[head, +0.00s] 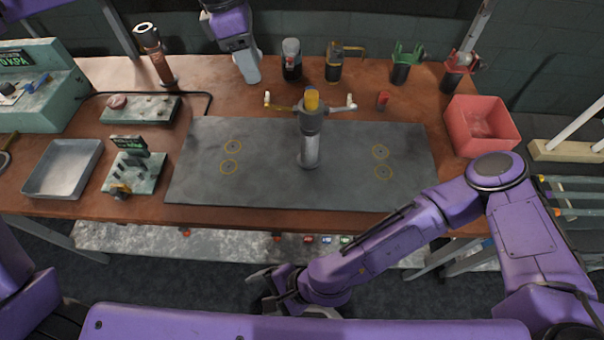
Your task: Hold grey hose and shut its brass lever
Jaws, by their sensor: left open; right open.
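A grey upright fixture (309,150) with a yellow cap stands in the middle of the dark mat. A brass-coloured arm (284,106) sticks out to its left and a grey arm (337,107) to its right, both with pale tips. Which part is the grey hose and which its brass lever is too small to tell. My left gripper (247,70) hangs at the top, left of the fixture and apart from it; its fingers are not clearly seen. My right gripper (270,291) is open and empty, low in front of the bench.
The mat (215,185) is otherwise bare, with yellow ring marks. A metal tray (63,168) and a small green board (147,176) lie left. Several tool holders, including a green-topped one (402,68), line the back. A red bin (482,124) stands right.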

